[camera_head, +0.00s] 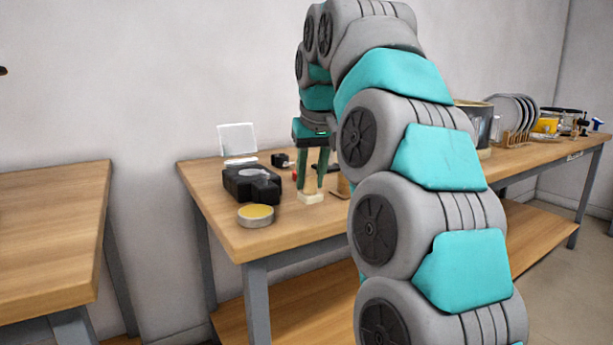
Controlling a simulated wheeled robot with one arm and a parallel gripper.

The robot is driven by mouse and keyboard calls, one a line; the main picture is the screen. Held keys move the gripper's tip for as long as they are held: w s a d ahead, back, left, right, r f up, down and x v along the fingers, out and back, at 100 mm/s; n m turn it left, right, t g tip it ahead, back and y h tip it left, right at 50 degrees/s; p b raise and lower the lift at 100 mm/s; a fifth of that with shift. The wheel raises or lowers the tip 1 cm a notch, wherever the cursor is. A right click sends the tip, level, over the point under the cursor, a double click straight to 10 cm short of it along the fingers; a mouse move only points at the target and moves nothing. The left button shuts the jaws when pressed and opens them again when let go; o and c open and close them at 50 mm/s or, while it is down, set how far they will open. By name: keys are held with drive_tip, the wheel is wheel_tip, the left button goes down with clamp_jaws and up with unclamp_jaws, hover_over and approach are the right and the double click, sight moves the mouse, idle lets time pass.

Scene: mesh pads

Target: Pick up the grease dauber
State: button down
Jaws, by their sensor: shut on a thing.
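The grease dauber (311,187) shows as a light wooden handle above a pale block-like end, upright between the fingers of my gripper (311,188). My gripper points straight down over the front part of the wooden table and is shut on the dauber's handle. The pale end is at the tabletop or just above it; I cannot tell whether it touches. The upper part of the handle is partly hidden by the fingers.
On the wooden table (215,195), a black device (252,184) and a round tin with yellow content (256,215) stand left of my gripper. A small black object (281,160) is behind. Plates (514,112) stand in a rack far right. My arm hides the table's middle.

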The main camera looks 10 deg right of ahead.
drive_tip(key=s+r, duration=0.1)
drive_tip(key=s, duration=1)
drive_tip(key=shift+d+b, duration=0.2)
drive_tip(key=shift+b, duration=0.2)
drive_tip(key=c, duration=1.2)
unclamp_jaws()
drive_tip(key=shift+w, duration=0.1)
clamp_jaws()
